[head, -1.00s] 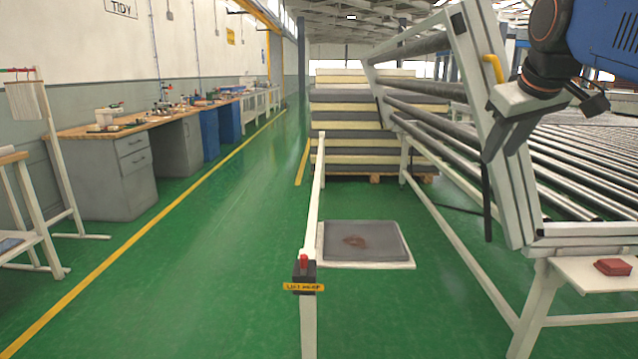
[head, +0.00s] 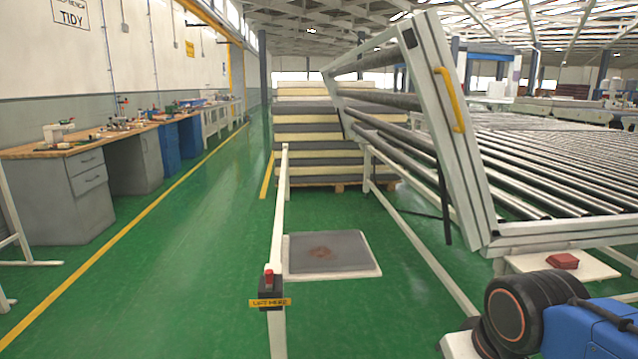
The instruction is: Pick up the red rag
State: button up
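The red rag (head: 562,261) is a small folded dark red cloth. It lies on a white shelf (head: 520,265) at the lower right of the head view, beside the roller frame. My arm shows at the bottom right, just in front of the shelf. My gripper is out of the picture, so what it holds cannot be seen.
A tilted white frame with a yellow handle (head: 450,100) and a bed of rollers (head: 540,170) stand behind the shelf. A post with a red button (head: 268,277) stands left of it, near a stained grey pad (head: 345,251). The green floor (head: 180,270) at left is clear.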

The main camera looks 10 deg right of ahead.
aim_at(565, 261)
jog(key=z, duration=1.35)
